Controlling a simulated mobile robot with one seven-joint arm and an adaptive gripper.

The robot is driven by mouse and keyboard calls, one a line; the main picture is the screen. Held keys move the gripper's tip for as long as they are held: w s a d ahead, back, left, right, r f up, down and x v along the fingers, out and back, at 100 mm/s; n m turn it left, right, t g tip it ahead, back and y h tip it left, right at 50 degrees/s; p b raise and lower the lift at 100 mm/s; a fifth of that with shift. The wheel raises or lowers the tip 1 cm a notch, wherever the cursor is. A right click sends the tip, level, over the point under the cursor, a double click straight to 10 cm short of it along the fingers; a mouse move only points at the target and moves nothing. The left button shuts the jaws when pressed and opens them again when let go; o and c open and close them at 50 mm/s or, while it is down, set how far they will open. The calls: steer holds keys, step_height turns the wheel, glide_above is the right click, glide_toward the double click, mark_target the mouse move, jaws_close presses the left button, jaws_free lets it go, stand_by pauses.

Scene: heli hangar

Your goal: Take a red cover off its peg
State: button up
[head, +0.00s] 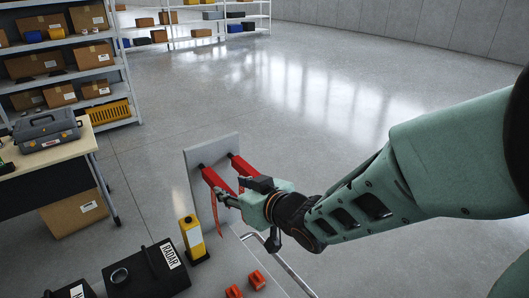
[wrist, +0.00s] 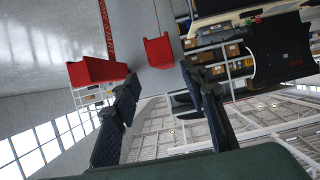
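Two red covers sit side by side on an upright grey panel (head: 205,155) in the head view: a left one (head: 211,178) with a red streamer hanging from it, and a right one (head: 240,165). My gripper (head: 237,192) is close in front of them, partly hiding them. In the wrist view my gripper (wrist: 160,82) has its two dark fingers apart, with nothing between them. One red cover (wrist: 158,50) is just beyond the fingertips, between their lines. The other red cover (wrist: 92,71) is left of the left finger. The pegs are largely hidden.
A yellow post (head: 192,238), black cases marked RADAR (head: 147,272) and small red blocks (head: 257,279) are near the panel. A workbench (head: 45,157) with a grey toolbox (head: 47,130) stands left, before shelves of boxes. The floor beyond the panel is clear.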

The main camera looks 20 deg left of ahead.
mark_target(222, 185)
steer(key=shift+x, duration=0.9)
steer(key=b+x, duration=0.1)
steer(key=x, duration=0.1)
steer(key=b+x, duration=0.2)
steer(key=shift+s+a+f, duration=0.25)
steer(key=shift+a, duration=0.2)
steer(key=shift+w+a, duration=0.3)
jaws_close()
